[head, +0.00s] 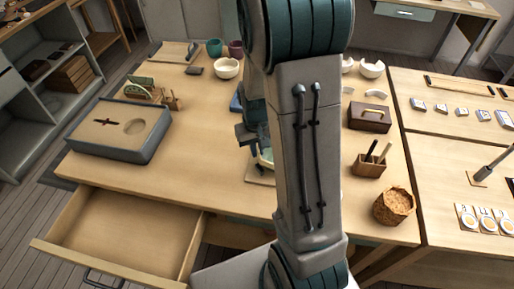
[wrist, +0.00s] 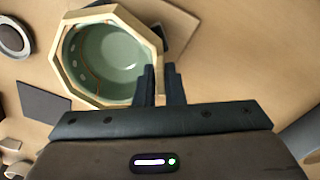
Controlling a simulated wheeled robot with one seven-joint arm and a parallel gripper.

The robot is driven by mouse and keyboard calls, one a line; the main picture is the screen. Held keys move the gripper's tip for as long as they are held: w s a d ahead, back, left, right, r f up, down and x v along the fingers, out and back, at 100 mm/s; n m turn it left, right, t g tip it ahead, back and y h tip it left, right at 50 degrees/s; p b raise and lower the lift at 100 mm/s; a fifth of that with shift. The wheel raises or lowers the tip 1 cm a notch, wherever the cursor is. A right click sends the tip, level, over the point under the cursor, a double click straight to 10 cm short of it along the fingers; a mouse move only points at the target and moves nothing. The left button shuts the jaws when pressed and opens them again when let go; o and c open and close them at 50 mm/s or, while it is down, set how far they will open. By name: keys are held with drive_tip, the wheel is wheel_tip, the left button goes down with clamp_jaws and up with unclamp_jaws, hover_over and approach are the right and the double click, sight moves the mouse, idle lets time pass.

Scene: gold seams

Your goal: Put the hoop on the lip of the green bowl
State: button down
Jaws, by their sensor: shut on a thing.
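The hoop (wrist: 68,82) is a pale wooden, many-sided ring. In the wrist view it frames the green bowl (wrist: 118,58), whose inside shows through it. My gripper (wrist: 161,75) is shut on the hoop's near right side. I cannot tell whether the hoop touches the bowl's lip or hovers just above it. In the head view my gripper (head: 250,136) is above the bowl (head: 265,158), of which only a sliver shows. My arm hides most of the bowl and the hoop there.
The bowl stands on a thin board (head: 259,176). A grey case (head: 120,132) lies to the left, above an open drawer (head: 130,230). A brush holder (head: 370,166), a brown box (head: 369,117) and a woven basket (head: 393,206) stand at the right. The front tabletop is clear.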

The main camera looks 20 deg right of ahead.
drive_tip(key=shift+r+p, duration=1)
drive_tip(key=shift+r, duration=0.55)
drive_tip(key=shift+f, duration=0.15)
drive_tip(key=shift+f+b, duration=0.4)
drive_tip(key=shift+b, duration=0.1)
drive_tip(key=shift+f+b, duration=1.1)
drive_tip(key=shift+b, duration=0.1)
idle(1.6)
drive_tip(key=c, duration=1)
unclamp_jaws()
drive_tip(key=shift+o, duration=0.2)
drive_tip(key=shift+r, duration=0.1)
drive_tip(key=shift+r+p, duration=2.25)
drive_tip(key=shift+r, duration=0.7)
